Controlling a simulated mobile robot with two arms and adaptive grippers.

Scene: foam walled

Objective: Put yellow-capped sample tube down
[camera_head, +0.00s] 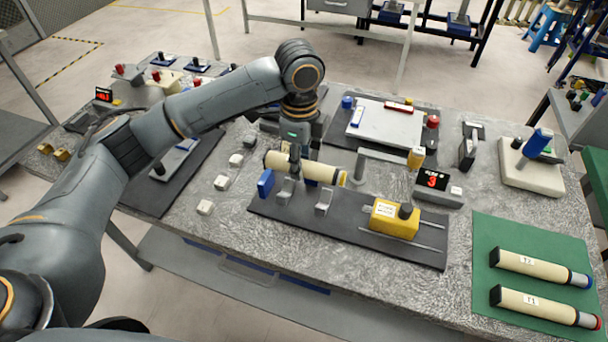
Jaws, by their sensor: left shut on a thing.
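The yellow-capped sample tube (319,171) is a cream cylinder with a dark left end and a yellow band at its right end. My left gripper (295,158) comes down from above and is shut around the tube's middle. The tube lies roughly level, just above or at two grey cradle supports (324,203) on a dark mat (345,238); I cannot tell whether it touches them. The gripper hides part of the tube's middle. My right gripper is not in view.
A display (435,181) reads 3. Tubes T2 (535,268) and T1 (535,305) lie on a green mat (520,233). Small white blocks (221,182) lie left.

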